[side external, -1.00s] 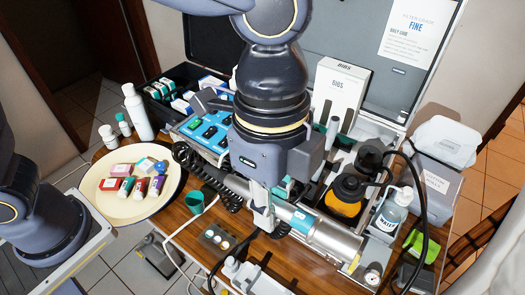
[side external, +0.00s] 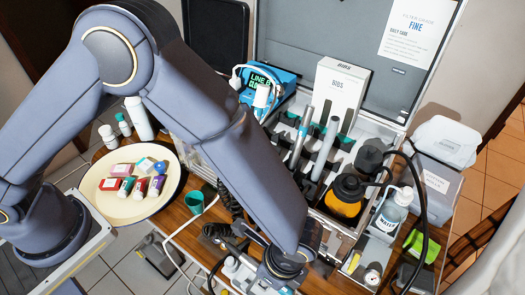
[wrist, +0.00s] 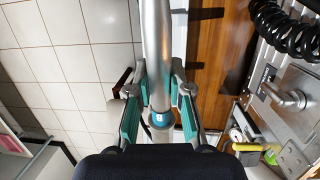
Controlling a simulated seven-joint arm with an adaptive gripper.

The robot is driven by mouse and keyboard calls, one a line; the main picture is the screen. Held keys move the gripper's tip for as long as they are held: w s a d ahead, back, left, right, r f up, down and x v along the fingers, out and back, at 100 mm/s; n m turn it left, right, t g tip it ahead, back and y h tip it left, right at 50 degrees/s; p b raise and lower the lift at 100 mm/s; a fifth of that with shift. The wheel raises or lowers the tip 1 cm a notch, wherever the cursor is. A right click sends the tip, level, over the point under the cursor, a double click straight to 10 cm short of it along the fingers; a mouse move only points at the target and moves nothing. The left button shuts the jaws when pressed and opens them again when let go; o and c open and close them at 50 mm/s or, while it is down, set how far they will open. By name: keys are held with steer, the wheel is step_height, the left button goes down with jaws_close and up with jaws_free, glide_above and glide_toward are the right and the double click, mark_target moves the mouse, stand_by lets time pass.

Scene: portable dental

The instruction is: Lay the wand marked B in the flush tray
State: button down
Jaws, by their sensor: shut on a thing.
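My gripper (wrist: 160,95) is shut on a silver wand (wrist: 156,40) in the wrist view, with teal pads on either side of it. The wand has a blue band (wrist: 158,119) with a small pale mark that I cannot read. The wand runs from the pads up past the top edge of that view. In the side view my gripper is at the bottom edge, mostly hidden by my arm. I cannot make out a flush tray for certain in either view.
Two other silver wands (side external: 325,148) stand in the case. An amber-filled jar (side external: 345,194), a water bottle (side external: 393,210) and a black hose (side external: 422,190) are at right. A round plate (side external: 106,207) holds small items.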

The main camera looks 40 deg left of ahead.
steer(key=shift+w+d+x, duration=0.1)
steer(key=shift+d+x, duration=0.1)
steer(key=shift+x, duration=0.85)
steer(key=shift+w+d+x, duration=0.1)
steer(key=shift+d+x, duration=0.1)
steer(key=shift+x, duration=0.85)
steer(key=shift+d+x, duration=0.2)
steer(key=shift+x, duration=0.85)
steer(key=shift+f, duration=0.55)
steer(key=shift+f, duration=0.65)
steer(key=shift+f, duration=0.1)
steer(key=c, duration=1)
jaws_free()
steer(key=shift+v, duration=4.05)
